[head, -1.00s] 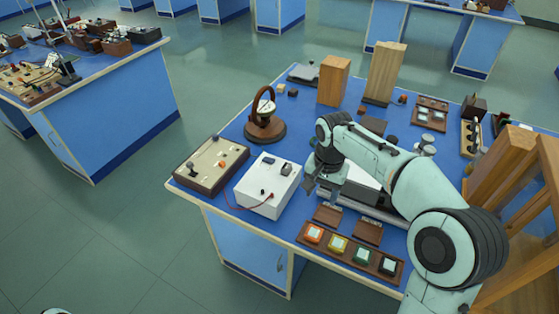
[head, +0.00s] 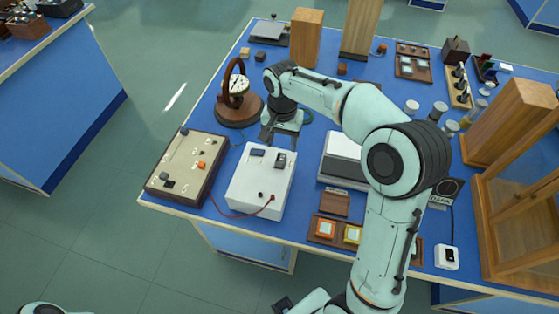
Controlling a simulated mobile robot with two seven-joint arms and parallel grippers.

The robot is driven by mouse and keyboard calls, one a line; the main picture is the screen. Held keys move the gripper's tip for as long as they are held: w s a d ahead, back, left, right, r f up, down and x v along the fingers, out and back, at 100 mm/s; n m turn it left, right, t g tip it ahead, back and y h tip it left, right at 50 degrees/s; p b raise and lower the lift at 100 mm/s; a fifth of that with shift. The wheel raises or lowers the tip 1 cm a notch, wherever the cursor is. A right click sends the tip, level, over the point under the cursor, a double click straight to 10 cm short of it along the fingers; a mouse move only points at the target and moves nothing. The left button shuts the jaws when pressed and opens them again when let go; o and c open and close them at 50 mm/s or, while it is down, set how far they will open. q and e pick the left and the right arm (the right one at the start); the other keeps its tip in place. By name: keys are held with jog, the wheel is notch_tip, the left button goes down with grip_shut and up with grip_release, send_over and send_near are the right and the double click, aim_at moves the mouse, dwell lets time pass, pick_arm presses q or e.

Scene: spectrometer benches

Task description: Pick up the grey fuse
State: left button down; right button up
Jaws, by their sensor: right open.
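No object can be named for certain as the grey fuse. A small dark grey piece (head: 166,182) sits on the beige panel of a brown-framed board at the left of the bench, near an orange piece (head: 201,165). My right gripper (head: 280,138) is open, pointing down just behind the white box (head: 262,188), to the right of the board and apart from the grey piece. Nothing shows between its fingers, though they are small and partly hidden. My left gripper is out of view.
The white box has a dark switch (head: 280,160) and a red lead. A round dial on a wooden stand (head: 237,110) is left of my right gripper. Wooden blocks (head: 306,38) stand behind, and a wooden cabinet (head: 520,215) at right.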

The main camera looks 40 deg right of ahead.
aim_at(281, 158)
notch_tip(281, 158, down, 3)
jog(key=shift+w+r, duration=0.1)
jog(key=shift+r, duration=0.05)
notch_tip(281, 158, down, 5)
jog(key=shift+a, duration=0.15)
jog(key=shift+c, duration=0.3)
grip_shut()
